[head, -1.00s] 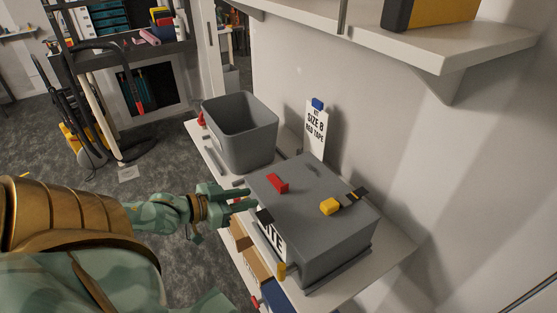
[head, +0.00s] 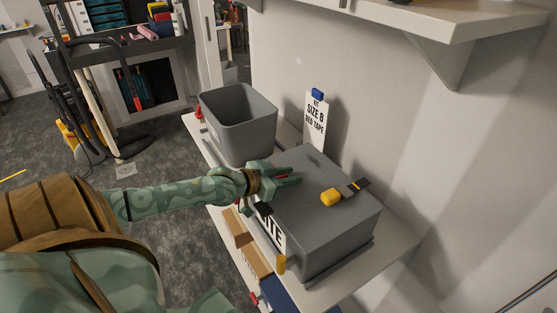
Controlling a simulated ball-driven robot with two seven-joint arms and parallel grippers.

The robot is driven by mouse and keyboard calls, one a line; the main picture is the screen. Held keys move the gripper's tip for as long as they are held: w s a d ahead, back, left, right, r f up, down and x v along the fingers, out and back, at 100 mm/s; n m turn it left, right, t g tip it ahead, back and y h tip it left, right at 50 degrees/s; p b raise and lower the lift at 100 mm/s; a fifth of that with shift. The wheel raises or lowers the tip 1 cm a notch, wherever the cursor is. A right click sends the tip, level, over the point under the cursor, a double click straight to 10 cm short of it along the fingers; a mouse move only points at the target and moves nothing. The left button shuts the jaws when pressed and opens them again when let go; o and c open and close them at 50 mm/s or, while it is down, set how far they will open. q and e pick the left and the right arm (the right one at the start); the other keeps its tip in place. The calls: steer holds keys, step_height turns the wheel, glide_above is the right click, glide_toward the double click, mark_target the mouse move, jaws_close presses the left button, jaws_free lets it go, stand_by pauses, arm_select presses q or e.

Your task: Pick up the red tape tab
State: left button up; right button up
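The red tape tab (head: 283,175) is on top of the grey box (head: 318,165), near its back left. Only a small red part of it shows between the fingers of my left gripper (head: 287,176). The gripper reaches in from the left, low over the lid, with its fingers on both sides of the tab. I cannot tell whether they are closed on it. My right gripper is not in view.
A yellow piece (head: 331,198) with a dark strip lies on the same lid. An open grey bin (head: 238,118) stands behind the box. A shelf (head: 430,22) overhangs at upper right.

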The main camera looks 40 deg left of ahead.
arm_select(q)
steer(key=shift+w+d, duration=0.1)
steer(key=shift+w, duration=0.15)
steer(key=shift+s, duration=0.1)
jaws_close()
steer(key=s+a+p, duration=0.1)
steer(key=s+a, duration=0.1)
steer(key=s, duration=0.6)
steer(key=s+a+p, duration=0.2)
steer(key=s+a, duration=0.1)
steer(key=s, duration=0.6)
steer(key=shift+s+r+p, duration=0.1)
steer(key=shift+r+p, duration=2.5)
steer(key=shift+p, duration=0.35)
